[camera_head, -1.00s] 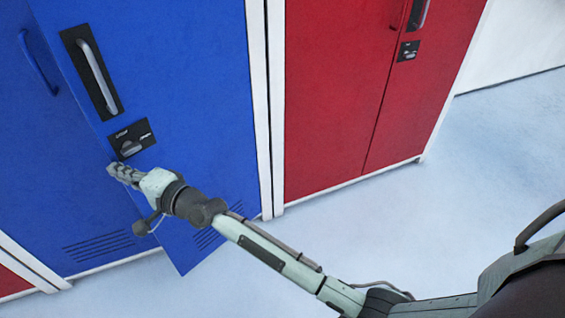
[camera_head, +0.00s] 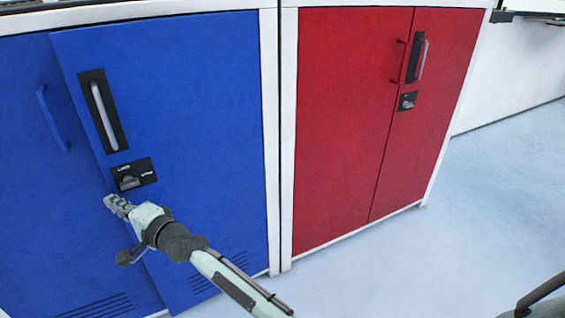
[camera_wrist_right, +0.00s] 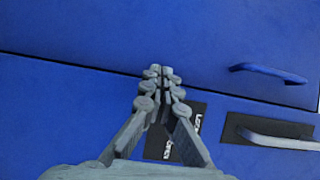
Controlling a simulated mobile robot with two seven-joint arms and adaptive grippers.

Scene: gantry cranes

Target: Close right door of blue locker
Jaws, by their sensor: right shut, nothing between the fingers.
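The blue locker's right door (camera_head: 200,130) stands slightly ajar in the head view, its free left edge out in front of the left door (camera_head: 25,170). The right door has a pale handle (camera_head: 104,115) in a black recess and a black latch plate (camera_head: 133,175) below it. My right gripper (camera_head: 110,200) is shut and empty by the door's free edge, just below the latch plate. In the right wrist view its closed fingers (camera_wrist_right: 160,72) reach toward the seam between the blue doors; contact is unclear. My left gripper is out of view.
Pale floor (camera_head: 470,220) is clear in front and to the right. A white wall (camera_head: 510,75) is beyond.

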